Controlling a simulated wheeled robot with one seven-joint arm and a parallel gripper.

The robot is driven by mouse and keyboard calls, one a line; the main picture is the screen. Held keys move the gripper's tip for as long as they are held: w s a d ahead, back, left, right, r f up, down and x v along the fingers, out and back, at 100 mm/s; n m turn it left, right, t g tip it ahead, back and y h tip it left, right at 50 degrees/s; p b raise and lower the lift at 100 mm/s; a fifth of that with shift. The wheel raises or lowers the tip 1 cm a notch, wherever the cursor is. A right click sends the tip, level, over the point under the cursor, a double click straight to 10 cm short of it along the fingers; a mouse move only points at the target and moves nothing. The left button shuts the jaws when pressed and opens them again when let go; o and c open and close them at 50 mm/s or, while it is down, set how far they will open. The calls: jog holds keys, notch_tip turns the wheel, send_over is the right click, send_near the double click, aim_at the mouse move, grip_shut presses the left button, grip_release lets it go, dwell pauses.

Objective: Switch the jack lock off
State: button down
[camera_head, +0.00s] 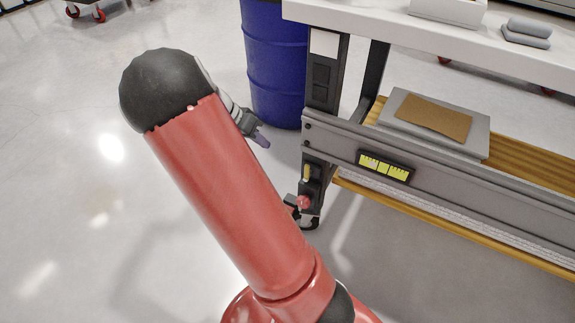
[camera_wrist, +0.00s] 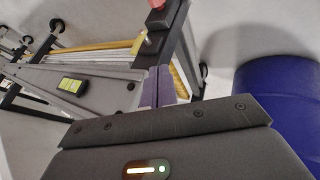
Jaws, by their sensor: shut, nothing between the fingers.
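A dark control unit (camera_head: 314,181) sits low on the near leg of the workbench in the head view. It has a small yellow lever (camera_head: 306,173) and a red knob (camera_head: 304,202) below it. I cannot tell which of these parts is the jack lock. In the wrist view the yellow lever (camera_wrist: 140,42) and the red knob (camera_wrist: 157,4) show near the top. My gripper (camera_head: 262,139), with purple fingers, is left of the leg and above the unit in the picture. Its fingers (camera_wrist: 158,84) are shut and empty, apart from the lever.
The workbench rail (camera_head: 400,165) carries a yellow-green label (camera_head: 384,167). A blue barrel (camera_head: 272,65) stands behind the leg; in the wrist view it is at the right (camera_wrist: 275,105). A grey panel (camera_head: 398,108) lies on the lower shelf.

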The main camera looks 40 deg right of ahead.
aim_at(307, 173)
jog(key=shift+d+f, duration=0.1)
jog(key=s+d+f, duration=0.6)
jog(key=f, duration=0.1)
jog(key=shift+s+d+f, duration=0.35)
dwell(0.7)
